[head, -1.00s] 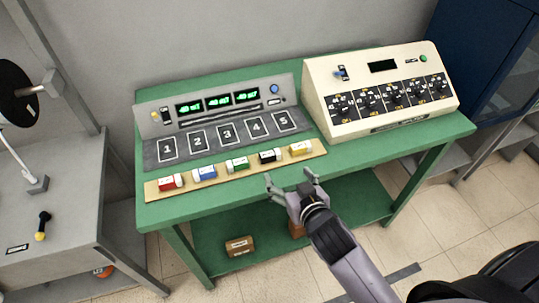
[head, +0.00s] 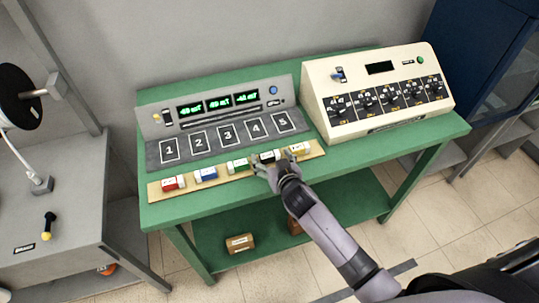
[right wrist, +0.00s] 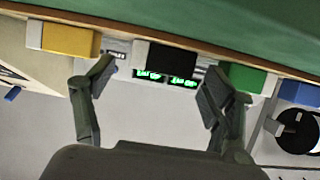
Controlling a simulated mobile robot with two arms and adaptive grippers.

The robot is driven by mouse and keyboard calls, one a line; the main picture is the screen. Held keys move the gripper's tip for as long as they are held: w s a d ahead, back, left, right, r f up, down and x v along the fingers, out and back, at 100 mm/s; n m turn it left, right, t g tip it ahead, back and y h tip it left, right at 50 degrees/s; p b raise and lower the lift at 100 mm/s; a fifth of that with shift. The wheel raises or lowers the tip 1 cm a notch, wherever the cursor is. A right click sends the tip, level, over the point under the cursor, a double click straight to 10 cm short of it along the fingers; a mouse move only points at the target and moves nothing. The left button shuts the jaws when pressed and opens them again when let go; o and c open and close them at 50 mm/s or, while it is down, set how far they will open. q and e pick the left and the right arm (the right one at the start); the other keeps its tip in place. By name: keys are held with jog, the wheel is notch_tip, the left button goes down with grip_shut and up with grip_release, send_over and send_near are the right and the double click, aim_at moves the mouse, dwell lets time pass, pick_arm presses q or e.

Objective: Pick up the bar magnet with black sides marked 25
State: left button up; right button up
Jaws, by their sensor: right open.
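The bar magnet with black sides (head: 268,156) lies on the tan strip (head: 165,191) at the front of the green bench, between the green and yellow magnets. Its label is too small to read. In the right wrist view the black magnet (right wrist: 165,58), with a white part, shows ahead of and between the fingers. My right gripper (head: 274,164) is open and empty just in front of it, with one finger to each side; it also shows in the right wrist view (right wrist: 160,80). I cannot tell whether the fingers touch it. My left gripper is not in view.
The green magnet (head: 237,165) and yellow magnet (head: 298,149) lie close on either side. The blue magnet (head: 205,174) and red magnet (head: 173,183) lie further left. Behind stand a grey console (head: 150,127) with numbered squares and a cream box (head: 385,70) with dials.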

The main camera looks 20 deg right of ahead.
jog(key=shift+w+f, duration=0.25)
jog(key=shift+w, duration=0.25)
jog(key=shift+s, duration=0.1)
jog(key=shift+c, duration=0.3)
jog(key=c, duration=1.2)
jog(key=shift+c, duration=0.4)
jog(key=shift+r, duration=0.2)
